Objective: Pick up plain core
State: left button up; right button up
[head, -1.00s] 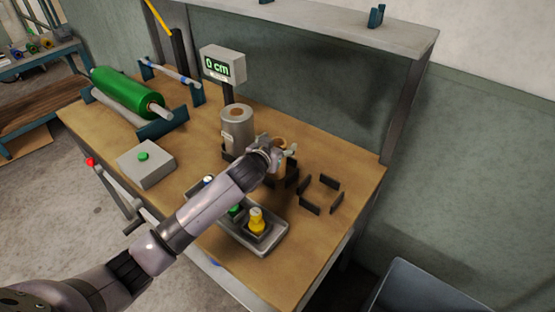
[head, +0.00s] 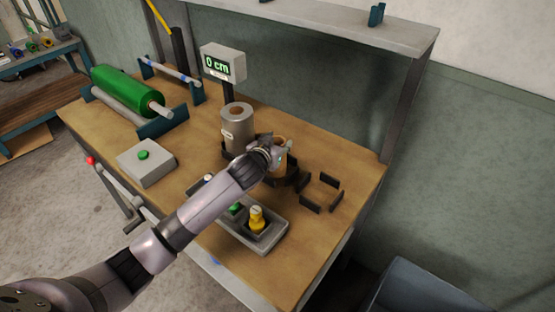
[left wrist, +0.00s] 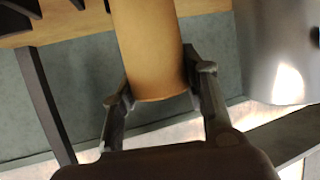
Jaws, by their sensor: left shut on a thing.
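The plain core (left wrist: 150,50) is a tan cardboard cylinder. In the left wrist view it sits between the two dark fingers of my left gripper (left wrist: 160,86), which is shut on it. In the head view the core (head: 281,142) shows only in small part, behind my left gripper (head: 276,153). Its lower part is hidden by the gripper and dark holder pieces. My right gripper is not in view.
A silver foil roll (head: 238,132) stands close to the left of the core. Empty dark corner brackets (head: 331,183) lie to the right. A green roller (head: 121,90) lies at the back left.

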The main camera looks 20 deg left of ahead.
pick_arm(q)
jog(key=shift+c, duration=1.3)
